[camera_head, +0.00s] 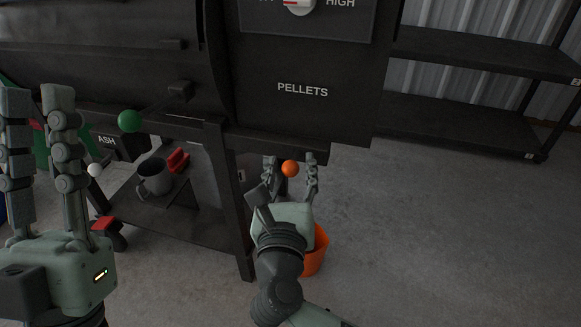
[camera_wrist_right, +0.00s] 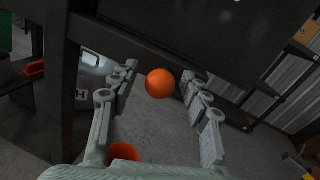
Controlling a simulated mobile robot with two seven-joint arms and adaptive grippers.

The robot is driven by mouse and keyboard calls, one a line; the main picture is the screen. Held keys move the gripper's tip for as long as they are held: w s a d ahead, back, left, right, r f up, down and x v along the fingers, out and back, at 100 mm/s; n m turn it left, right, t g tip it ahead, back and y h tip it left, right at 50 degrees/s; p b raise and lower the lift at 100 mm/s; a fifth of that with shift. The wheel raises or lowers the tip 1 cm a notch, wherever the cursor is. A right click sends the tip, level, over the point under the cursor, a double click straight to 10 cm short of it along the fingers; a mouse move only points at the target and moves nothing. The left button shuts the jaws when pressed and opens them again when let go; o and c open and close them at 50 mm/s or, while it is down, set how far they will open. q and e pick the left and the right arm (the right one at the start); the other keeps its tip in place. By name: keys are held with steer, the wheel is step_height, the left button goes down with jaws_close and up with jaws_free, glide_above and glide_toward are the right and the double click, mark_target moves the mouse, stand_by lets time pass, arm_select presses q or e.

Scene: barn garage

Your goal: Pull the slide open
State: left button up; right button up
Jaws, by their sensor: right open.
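An orange ball knob (camera_head: 290,168) sits under the bottom edge of the black hopper marked PELLETS (camera_head: 303,112); no other part of a slide can be made out. My right gripper (camera_head: 291,178) is open, with a finger on each side of the knob. In the right wrist view the orange knob (camera_wrist_right: 160,83) shows between the two finger tips (camera_wrist_right: 160,78), with a gap on both sides. My left gripper (camera_head: 38,98) stands upright at the left, its fingers apart and nothing between them.
A green ball knob (camera_head: 130,121) and a white one (camera_head: 95,170) stick out at the left. A grey mug (camera_head: 154,177) stands on the lower shelf (camera_head: 200,225). An orange bucket (camera_head: 316,252) is under my right gripper. The floor at right is clear before a black rack (camera_head: 465,122).

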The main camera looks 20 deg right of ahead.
jaws_close()
stand_by(0.3)
steer(key=a+v, duration=0.1)
steer(key=v, duration=0.5)
steer(key=shift+w, duration=0.15)
steer(key=shift+a+f, duration=0.1)
steer(key=shift+a, duration=0.05)
